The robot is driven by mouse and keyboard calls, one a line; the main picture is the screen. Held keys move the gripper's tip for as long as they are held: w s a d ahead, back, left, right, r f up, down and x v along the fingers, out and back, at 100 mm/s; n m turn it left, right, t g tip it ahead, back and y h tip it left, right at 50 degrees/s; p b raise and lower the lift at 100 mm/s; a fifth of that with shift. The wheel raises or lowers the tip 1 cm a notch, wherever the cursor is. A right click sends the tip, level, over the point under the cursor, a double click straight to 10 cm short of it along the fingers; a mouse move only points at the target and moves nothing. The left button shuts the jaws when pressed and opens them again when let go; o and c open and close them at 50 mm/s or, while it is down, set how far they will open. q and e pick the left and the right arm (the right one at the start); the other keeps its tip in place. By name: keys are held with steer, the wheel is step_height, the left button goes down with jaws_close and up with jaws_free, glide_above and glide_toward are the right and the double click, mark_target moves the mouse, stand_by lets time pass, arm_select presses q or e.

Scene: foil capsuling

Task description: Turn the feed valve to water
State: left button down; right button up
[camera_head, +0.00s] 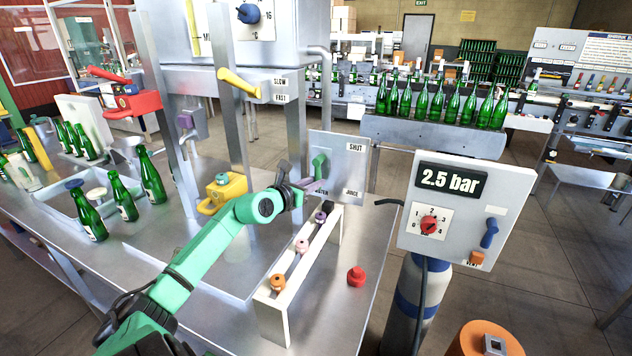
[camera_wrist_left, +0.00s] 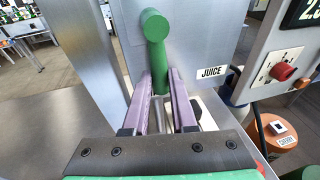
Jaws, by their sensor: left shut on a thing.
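The feed valve has a green handle (camera_head: 319,162) on a grey panel (camera_head: 355,172). The panel is marked SHUT at top right and JUICE at lower right; a label at lower left is mostly hidden by my gripper. In the left wrist view the green handle (camera_wrist_left: 155,45) has a round end at the top, and its bar runs down between my fingers. My left gripper (camera_head: 316,186) is shut on this bar, its purple fingers (camera_wrist_left: 161,95) on either side. The handle's lower end is hidden, so its exact setting cannot be told. My right gripper is not in view.
A white rack (camera_head: 268,297) with small coloured tools stands right of my left arm. A red piece (camera_head: 356,276) lies beside it. A pressure box (camera_head: 463,222) reading 2.5 bar stands at right. A yellow lever (camera_head: 238,83) and steel posts are behind my arm.

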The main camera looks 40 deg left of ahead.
arm_select(q)
steer(key=shift+f, duration=0.15)
stand_by(0.3)
steer(key=c, duration=0.7)
jaws_free()
steer(key=shift+a, duration=0.1)
steer(key=shift+s, duration=0.2)
steer(key=b+v, duration=0.3)
steer(key=v, duration=1.1)
steer(key=shift+s, duration=0.15)
